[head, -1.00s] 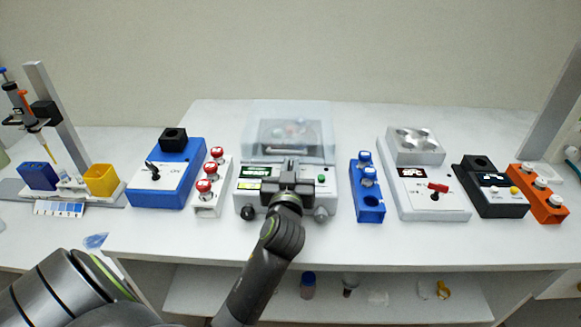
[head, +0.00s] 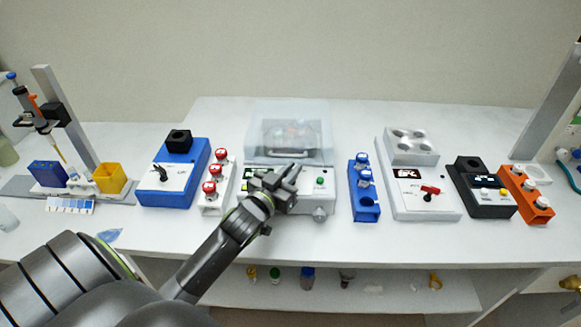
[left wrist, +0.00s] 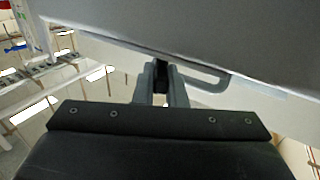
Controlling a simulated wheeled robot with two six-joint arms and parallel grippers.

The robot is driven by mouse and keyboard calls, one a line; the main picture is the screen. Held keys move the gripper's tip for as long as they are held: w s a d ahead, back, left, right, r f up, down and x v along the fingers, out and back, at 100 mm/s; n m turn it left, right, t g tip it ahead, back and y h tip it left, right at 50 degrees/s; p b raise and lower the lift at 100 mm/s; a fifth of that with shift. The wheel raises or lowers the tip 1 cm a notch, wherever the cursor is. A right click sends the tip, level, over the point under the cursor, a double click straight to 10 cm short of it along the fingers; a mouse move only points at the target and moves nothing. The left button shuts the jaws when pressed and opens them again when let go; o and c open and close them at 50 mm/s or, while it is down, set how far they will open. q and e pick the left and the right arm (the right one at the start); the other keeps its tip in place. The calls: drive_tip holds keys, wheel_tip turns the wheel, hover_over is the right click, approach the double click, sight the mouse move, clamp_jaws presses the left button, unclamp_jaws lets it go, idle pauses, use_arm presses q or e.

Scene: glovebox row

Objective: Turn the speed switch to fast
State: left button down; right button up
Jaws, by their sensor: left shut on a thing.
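My left gripper (head: 289,174) is at the middle of the front panel of the white machine (head: 318,200) in the head view, its wrist rolled over. It covers the panel between the dark display and the green button (head: 320,181). In the left wrist view its fingers (left wrist: 161,85) are closed about a small dark piece, which fits the speed switch. The fingers hide most of it, so its setting cannot be read. A grey handle loop (left wrist: 200,72) shows beside the fingers. My right gripper is not in view.
A clear lid (head: 289,125) stands closed over the machine. A white rack of red-capped vials (head: 213,188) is close on the left, a blue rack (head: 364,190) on the right. A blue device with a black lever (head: 160,172) and a white one with a red lever (head: 430,190) stand farther out.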

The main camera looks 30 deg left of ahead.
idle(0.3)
use_arm(q)
drive_tip(key=shift+r, duration=0.1)
drive_tip(key=c, duration=1.5)
unclamp_jaws()
drive_tip(key=shift+d, duration=0.1)
